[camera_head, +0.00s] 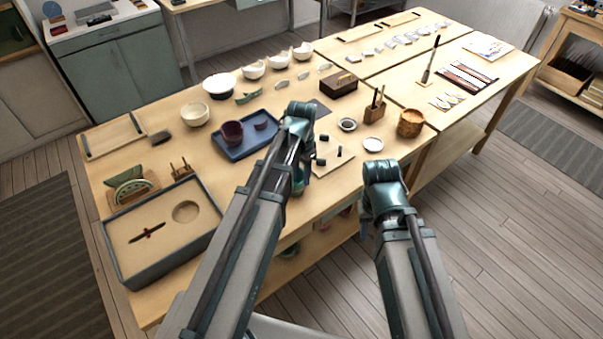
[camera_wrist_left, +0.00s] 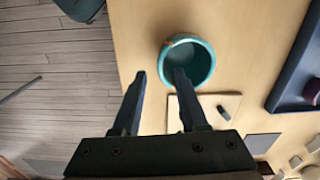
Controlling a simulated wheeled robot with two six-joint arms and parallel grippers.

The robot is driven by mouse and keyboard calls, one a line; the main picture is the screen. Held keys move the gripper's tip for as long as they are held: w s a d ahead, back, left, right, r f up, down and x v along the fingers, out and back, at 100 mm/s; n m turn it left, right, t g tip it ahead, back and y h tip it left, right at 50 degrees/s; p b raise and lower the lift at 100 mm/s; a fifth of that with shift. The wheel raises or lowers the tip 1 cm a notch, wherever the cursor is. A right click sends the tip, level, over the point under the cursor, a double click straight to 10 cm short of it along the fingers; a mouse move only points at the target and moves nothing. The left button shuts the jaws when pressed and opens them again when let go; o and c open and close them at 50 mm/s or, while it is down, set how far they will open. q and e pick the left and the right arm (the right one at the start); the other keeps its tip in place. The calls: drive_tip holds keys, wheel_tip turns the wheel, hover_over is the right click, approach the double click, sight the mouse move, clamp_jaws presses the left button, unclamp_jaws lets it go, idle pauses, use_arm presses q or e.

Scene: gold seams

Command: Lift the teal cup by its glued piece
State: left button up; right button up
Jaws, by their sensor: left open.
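The teal cup (camera_wrist_left: 205,62) is seen from above in the left wrist view, standing on the wooden table with its mouth up. A small orange-gold seam shows at the left of its rim. My left gripper (camera_wrist_left: 160,74) is open; one fingertip overlaps the cup's left part in the picture and the other is left of it, over the table edge. I cannot tell whether either touches. In the head view my left arm hides most of the cup. My right arm's wrist shows at the table's front edge, but its fingers are hidden.
A blue tray (camera_head: 228,151) with purple cups lies left of my left gripper. A light board (camera_head: 335,165) with small dark pieces lies beside the cup. A small white dish (camera_head: 373,144) and a wooden pot (camera_head: 410,123) stand to the right. A grey-rimmed box (camera_head: 120,267) is at left.

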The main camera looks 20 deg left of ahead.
sight(301, 180)
use_arm(q)
drive_tip(key=shift+f+b, duration=1.25)
drive_tip(key=shift+f, duration=0.35)
clamp_jaws()
